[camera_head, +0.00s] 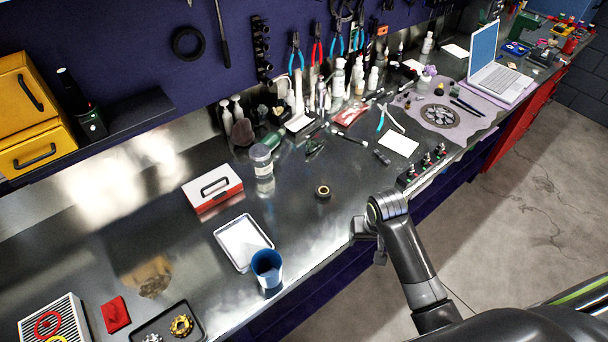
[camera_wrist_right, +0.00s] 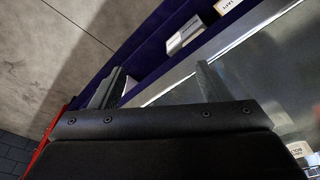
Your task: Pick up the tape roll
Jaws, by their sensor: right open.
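The tape roll (camera_head: 322,191) is a small dark ring with a tan core, lying flat on the metal bench near its front edge. My right gripper (camera_head: 364,243) is at the bench's front edge, to the right of and nearer than the roll, and apart from it. In the right wrist view, the two fingers of my right gripper (camera_wrist_right: 158,82) are spread with nothing between them. The tape roll cannot be made out in that view. My left gripper does not show.
A blue cup (camera_head: 267,268), a white tray (camera_head: 241,242) and a red-and-white box (camera_head: 213,189) stand left of the roll. A clear jar (camera_head: 262,162) is behind it. A white card (camera_head: 398,145) lies to the right. Bare bench surrounds the roll.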

